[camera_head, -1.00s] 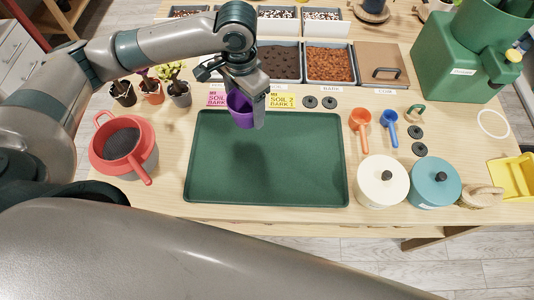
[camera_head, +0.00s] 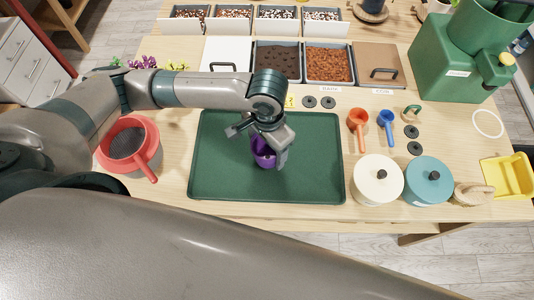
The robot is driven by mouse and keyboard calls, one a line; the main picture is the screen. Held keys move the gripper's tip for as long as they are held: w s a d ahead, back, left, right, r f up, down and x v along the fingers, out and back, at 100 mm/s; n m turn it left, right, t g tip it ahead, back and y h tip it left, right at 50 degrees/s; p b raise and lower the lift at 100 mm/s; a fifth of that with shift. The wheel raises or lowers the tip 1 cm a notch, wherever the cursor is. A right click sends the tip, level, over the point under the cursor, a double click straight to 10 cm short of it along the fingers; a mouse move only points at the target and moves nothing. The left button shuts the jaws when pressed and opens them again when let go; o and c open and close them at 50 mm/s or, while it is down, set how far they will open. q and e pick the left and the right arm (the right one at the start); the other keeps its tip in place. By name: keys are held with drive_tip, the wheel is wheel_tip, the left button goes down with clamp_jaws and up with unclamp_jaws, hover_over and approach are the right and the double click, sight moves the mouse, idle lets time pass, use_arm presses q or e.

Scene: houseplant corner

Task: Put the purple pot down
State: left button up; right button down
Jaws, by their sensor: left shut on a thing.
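The purple pot (camera_head: 262,154) is upright over the middle of the green tray (camera_head: 225,180). My left gripper (camera_head: 272,157) is shut on the pot's wall, reaching down from above. The gripper and wrist hide part of the pot's rim. I cannot tell whether the pot's base touches the tray. My right gripper is not in view.
A red sieve (camera_head: 128,143) stands left of the tray. A white lidded pot (camera_head: 377,181) and a teal one (camera_head: 428,182) stand right of it, with an orange scoop (camera_head: 358,126) and a blue scoop (camera_head: 387,124) behind. Most of the tray is bare.

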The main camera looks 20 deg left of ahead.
sight(267, 151)
use_arm(q)
drive_tip(key=shift+f+p, duration=0.6)
drive_tip(key=shift+f, duration=1.4)
drive_tip(key=shift+f, duration=0.1)
drive_tip(key=o, duration=1.1)
wheel_tip(267, 151, up, 11)
drive_tip(key=shift+f+b, duration=0.2)
drive_tip(key=shift+b, duration=0.95)
drive_tip(key=shift+r, duration=0.85)
